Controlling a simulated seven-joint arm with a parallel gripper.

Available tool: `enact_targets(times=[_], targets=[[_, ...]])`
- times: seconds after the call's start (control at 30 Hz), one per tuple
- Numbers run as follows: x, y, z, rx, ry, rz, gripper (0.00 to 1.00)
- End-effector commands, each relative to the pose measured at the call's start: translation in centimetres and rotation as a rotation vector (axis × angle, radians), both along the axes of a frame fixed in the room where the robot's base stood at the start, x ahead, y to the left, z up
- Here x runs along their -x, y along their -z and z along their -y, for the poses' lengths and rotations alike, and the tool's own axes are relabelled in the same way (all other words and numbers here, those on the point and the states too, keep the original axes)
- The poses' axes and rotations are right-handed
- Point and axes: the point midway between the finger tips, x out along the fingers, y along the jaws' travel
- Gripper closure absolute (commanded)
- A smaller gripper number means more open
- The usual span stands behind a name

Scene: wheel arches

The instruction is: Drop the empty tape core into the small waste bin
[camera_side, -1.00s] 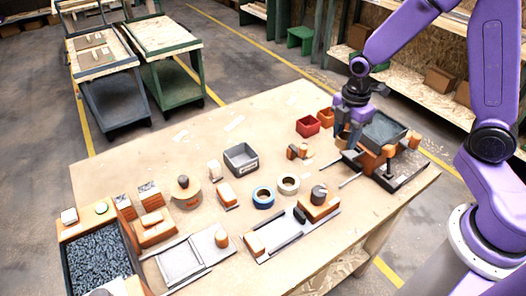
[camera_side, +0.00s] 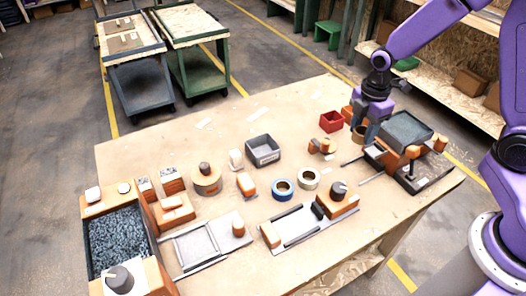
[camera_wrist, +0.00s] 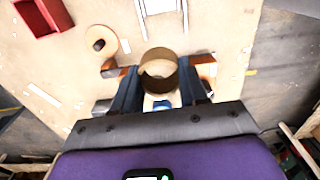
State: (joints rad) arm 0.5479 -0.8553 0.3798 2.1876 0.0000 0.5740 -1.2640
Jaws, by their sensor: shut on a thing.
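The tape core is a brown, hollow ring (camera_wrist: 158,68) between the two fingers of my gripper (camera_wrist: 159,88) in the wrist view. The fingers touch it from both sides. In the side view the core (camera_side: 358,134) shows at the fingertips of my gripper (camera_side: 364,131), toward the back right of the table. Its height above the table is hard to judge. A small grey open bin (camera_side: 262,155) with a pale label stands left of my gripper. A small red open box (camera_side: 331,121) is nearer to it and also shows in the wrist view (camera_wrist: 42,14). Which one is the waste bin is not clear.
A tan disc with a dark knob (camera_side: 321,146) lies between the grey bin and my gripper. A blue-edged tape roll (camera_side: 283,189) and a pale roll (camera_side: 308,178) lie in front. A grey-topped fixture (camera_side: 408,130) stands close on the right. The table's left back is fairly clear.

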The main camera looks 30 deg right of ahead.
Motion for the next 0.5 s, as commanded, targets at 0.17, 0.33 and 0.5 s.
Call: enact_targets(times=[0.17,0.33,0.5], targets=[[-4.3,-0.3,-3.0,-0.001,-0.002,0.003,0.85],[-8.4,-0.7,-6.3,-0.001,-0.003,0.002,0.85],[-11.9,-1.1,-9.6,-0.001,-0.002,0.002,0.85]])
